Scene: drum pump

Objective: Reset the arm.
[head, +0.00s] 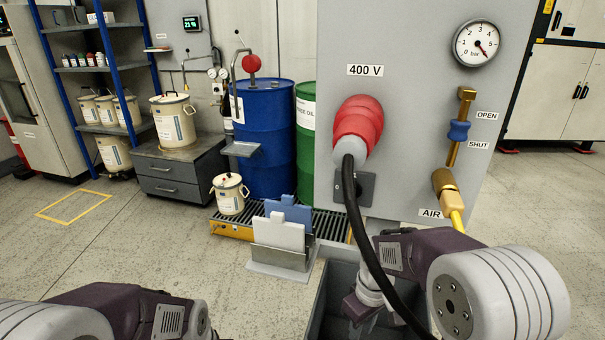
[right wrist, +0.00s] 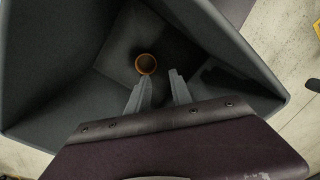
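My right arm comes in from the right in the head view and reaches down over a dark grey bin (head: 344,262). The right gripper's fingertips are hidden there. In the right wrist view my right gripper (right wrist: 160,77) points down into the bin (right wrist: 215,35), its two fingers apart with nothing between them. A small orange ring-shaped item (right wrist: 146,64) lies on the bin floor just beyond the left fingertip, apart from the fingers. My left arm shows at the bottom left of the head view; its gripper is out of frame.
A blue drum (head: 268,150) and small pail (head: 230,194) stand behind. The floor at left is clear.

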